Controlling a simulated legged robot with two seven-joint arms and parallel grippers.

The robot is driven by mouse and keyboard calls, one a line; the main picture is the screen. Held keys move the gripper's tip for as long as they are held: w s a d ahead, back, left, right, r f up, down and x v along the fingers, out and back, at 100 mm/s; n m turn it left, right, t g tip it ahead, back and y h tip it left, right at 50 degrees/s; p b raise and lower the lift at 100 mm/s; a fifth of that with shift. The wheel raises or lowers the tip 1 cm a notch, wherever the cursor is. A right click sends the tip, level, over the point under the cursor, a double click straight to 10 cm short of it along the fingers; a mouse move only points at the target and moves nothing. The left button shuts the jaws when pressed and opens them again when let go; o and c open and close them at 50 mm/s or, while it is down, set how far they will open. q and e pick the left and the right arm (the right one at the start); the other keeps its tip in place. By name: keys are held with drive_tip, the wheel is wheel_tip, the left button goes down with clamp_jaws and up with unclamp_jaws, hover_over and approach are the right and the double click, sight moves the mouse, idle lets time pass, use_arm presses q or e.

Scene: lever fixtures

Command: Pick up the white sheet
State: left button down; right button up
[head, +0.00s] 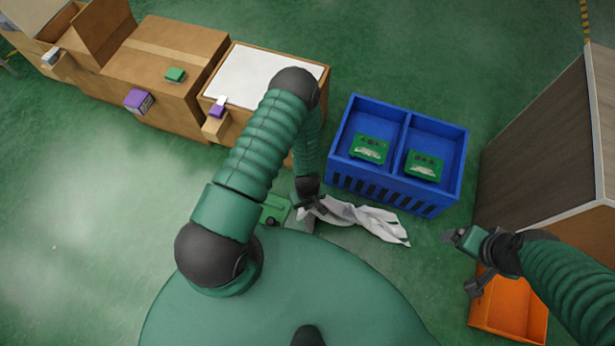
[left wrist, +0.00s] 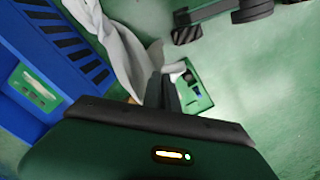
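The white sheet (head: 365,219) is crumpled and twisted, stretching right from my left gripper, in front of the blue crate. My left gripper (head: 309,206) is at the sheet's left end, and its fingers look closed on the gathered cloth. In the left wrist view the sheet (left wrist: 118,45) narrows towards the fingers (left wrist: 161,90); part of the pinch is hidden by the gripper body. My right gripper (head: 460,262) is apart from the sheet, at the right, with its fingers spread and nothing between them.
A blue two-part crate (head: 432,203) holds green items. A small green object (head: 273,209) lies by my left gripper. Cardboard boxes (head: 165,70) line the upper left; one has a white top (head: 250,72). An orange bin (head: 508,308) and a brown cabinet (head: 545,140) stand right. The left floor is clear.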

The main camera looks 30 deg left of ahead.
use_arm(q)
wheel_tip(320, 180, up, 34)
drive_tip(key=p, duration=2.9)
drive_tip(key=s+d+r+p, duration=0.2)
drive_tip(key=s+r+p, duration=0.1)
drive_tip(key=r+p, duration=0.5)
drive_tip(key=s+d+r+p, duration=0.2)
drive_tip(key=s+r+p, duration=0.2)
drive_tip(key=r+p, duration=0.4)
drive_tip(key=s+d+r+p, duration=0.2)
drive_tip(key=r+p, duration=0.5)
drive_tip(key=r, duration=0.8)
drive_tip(key=shift+s+d+r+p, duration=0.25)
drive_tip(key=shift+s+p, duration=0.15)
drive_tip(key=shift+s, duration=0.25)
